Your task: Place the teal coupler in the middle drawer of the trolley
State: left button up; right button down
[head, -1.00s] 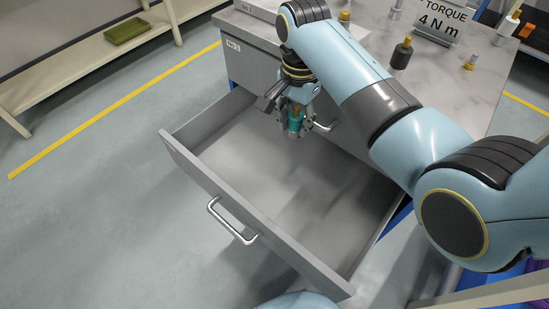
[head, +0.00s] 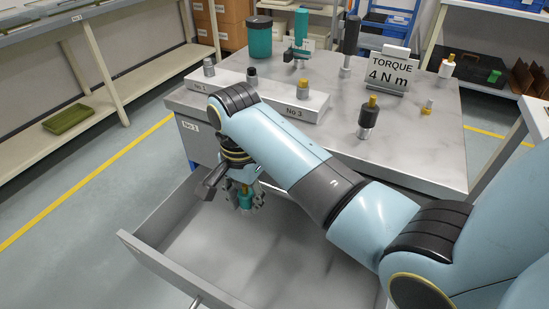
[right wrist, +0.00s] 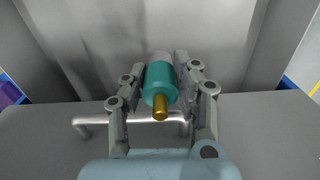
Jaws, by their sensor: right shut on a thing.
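My right gripper (head: 244,208) is shut on the teal coupler (head: 245,199), which has a brass-coloured tip. It holds the coupler over the back part of an open grey drawer (head: 180,268) of the trolley. In the right wrist view the coupler (right wrist: 160,82) sits between the two fingers, brass tip towards the camera. I cannot tell how high it is above the drawer floor. The visible drawer floor (head: 285,262) looks empty. My left gripper is not in view.
A closed drawer front with a label (head: 190,127) is above the open one. The trolley top (head: 420,165) carries a numbered block (head: 310,106), a torque sign (head: 388,72) and several tools. A metal bar handle (right wrist: 90,122) shows close behind the fingers in the wrist view.

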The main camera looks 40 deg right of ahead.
jog(key=s+m, duration=0.2)
jog(key=s, duration=0.3)
jog(key=b, duration=0.4)
send_over(266, 262)
notch_tip(266, 262, down, 12)
jog(key=shift+f, duration=0.15)
jog(key=shift+f+b, duration=0.7)
jog(key=shift+f, duration=1.7)
jog(key=c, duration=1)
grip_release()
jog(key=shift+f, duration=0.15)
